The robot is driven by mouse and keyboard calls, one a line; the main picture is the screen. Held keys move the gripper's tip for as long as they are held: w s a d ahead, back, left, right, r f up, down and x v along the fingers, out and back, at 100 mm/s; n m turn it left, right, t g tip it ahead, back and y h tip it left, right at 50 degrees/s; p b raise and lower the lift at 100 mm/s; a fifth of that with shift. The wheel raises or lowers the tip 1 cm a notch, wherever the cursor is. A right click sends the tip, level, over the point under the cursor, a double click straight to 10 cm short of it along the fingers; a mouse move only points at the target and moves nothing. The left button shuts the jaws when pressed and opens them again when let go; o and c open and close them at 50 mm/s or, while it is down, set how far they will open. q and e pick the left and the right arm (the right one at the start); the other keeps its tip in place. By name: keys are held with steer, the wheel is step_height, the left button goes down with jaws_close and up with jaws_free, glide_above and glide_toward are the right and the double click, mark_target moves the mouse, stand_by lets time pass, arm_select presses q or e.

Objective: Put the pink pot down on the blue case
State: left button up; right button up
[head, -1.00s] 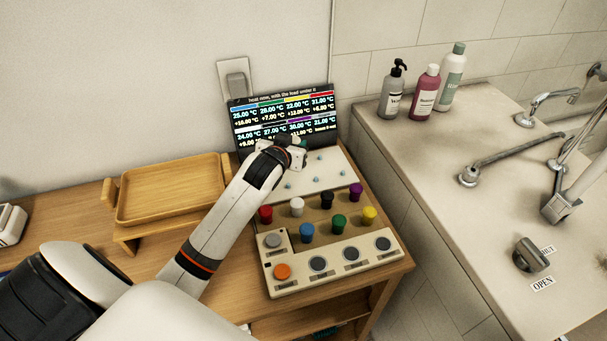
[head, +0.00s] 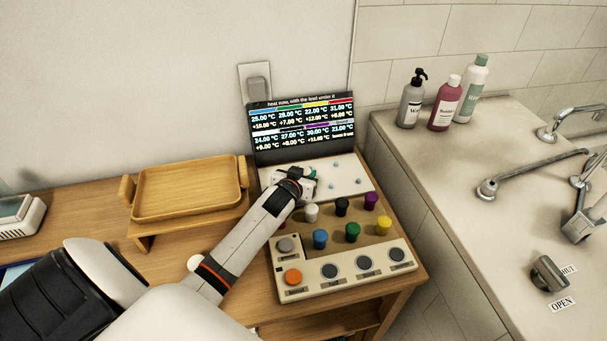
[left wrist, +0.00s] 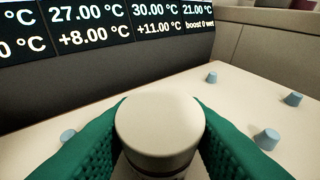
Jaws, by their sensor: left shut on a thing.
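My left gripper (head: 306,177) is over the pale board in front of the screen. In the left wrist view its green fingers (left wrist: 160,150) are shut on a small round pot with a pale, cream-white top (left wrist: 160,122). Its sides are mostly hidden and I see no pink on it, so I cannot tell if it is the pink pot. A blue flat thing (head: 14,273) shows at the left edge of the head view, mostly cut off and behind my arm; it may be the blue case. My right gripper is not in view.
A wooden tray (head: 190,212) stands on a low stand left of the device. The device has a screen (head: 303,128), several coloured knobs and an orange button (head: 293,277). A white box (head: 20,217) is at far left. Bottles (head: 444,105) stand by the basin at right.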

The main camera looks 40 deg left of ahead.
arm_select(q)
steer(key=shift+f, duration=0.1)
steer(key=o, duration=1)
steer(key=shift+c, duration=0.2)
